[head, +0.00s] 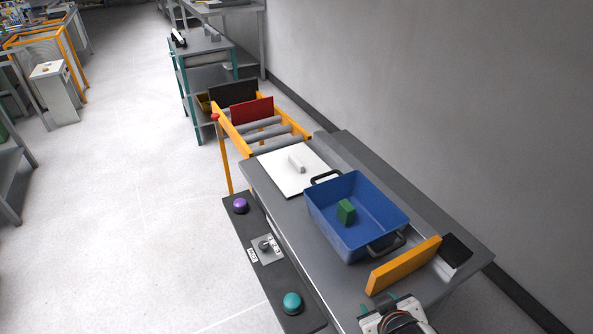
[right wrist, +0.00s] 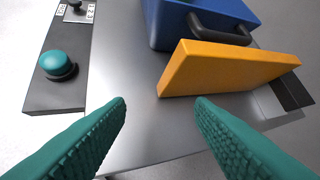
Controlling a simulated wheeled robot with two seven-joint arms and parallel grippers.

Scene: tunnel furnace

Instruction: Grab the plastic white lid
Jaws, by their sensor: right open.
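My right gripper (head: 392,305) is at the near end of the table in the head view, well away from the lid. In the right wrist view its two teal fingers (right wrist: 160,103) are spread apart with nothing between them. My left gripper is not in view.
A blue bin (head: 324,222) holding a green block (head: 346,212) stands between my right gripper and the lid. An upright orange panel (head: 404,266) is nearer. A control panel with a teal button (head: 292,302) and purple button (head: 240,205) runs along the left side.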

